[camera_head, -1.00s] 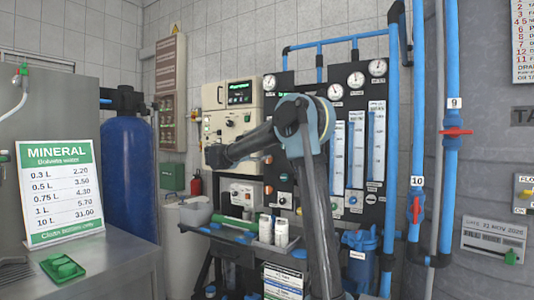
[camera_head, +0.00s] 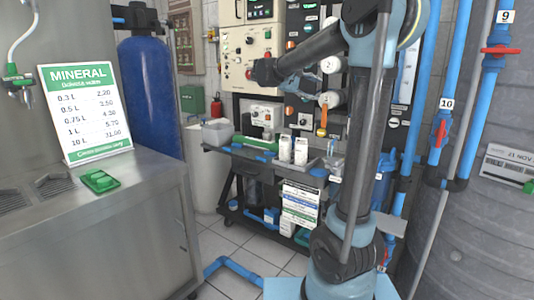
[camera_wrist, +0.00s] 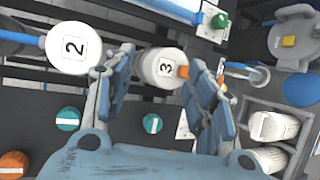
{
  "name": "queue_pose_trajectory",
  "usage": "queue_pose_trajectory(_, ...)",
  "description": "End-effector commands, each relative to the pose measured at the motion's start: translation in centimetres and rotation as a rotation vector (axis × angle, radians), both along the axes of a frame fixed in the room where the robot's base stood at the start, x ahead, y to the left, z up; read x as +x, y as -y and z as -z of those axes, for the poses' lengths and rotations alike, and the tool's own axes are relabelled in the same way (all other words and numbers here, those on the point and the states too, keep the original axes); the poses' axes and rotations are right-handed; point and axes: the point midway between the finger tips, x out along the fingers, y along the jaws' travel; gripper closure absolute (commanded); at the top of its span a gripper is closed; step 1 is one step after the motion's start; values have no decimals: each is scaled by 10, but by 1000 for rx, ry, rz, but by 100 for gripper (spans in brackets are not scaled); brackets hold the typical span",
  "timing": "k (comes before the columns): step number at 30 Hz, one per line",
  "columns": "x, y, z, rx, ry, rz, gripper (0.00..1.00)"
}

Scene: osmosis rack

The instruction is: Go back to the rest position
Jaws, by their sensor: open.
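My gripper (camera_head: 308,88) is at the dark rack panel in the head view, at the end of my bent arm. In the wrist view my gripper (camera_wrist: 161,60) has its two blue fingers wide apart. A white round cylinder end marked 3 (camera_wrist: 160,68) shows in the gap between the fingers; I cannot tell whether they touch it. An orange part sits at its right edge, close to the right finger. A white cylinder end marked 2 (camera_wrist: 73,47) is outside the left finger. Nothing is visibly held.
A steel counter (camera_head: 110,200) with a price sign (camera_head: 87,111) is at left. Blue pipes (camera_head: 447,95) with red valves are at right. A blue pipe (camera_head: 235,268) lies on the floor.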

Motion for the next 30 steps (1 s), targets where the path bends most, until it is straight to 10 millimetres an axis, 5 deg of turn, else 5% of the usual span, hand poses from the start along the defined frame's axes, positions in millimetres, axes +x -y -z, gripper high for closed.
queue_pose_trajectory(6, -73, 45, 54, 204, -49, 58, 49)
queue_pose_trajectory(14, -161, 71, 125, 453, -89, 130, 49)
queue_pose_trajectory(23, -259, 70, 210, 748, -109, 217, 49)
queue_pose_trajectory(30, -329, 50, 278, 985, -106, 287, 49)
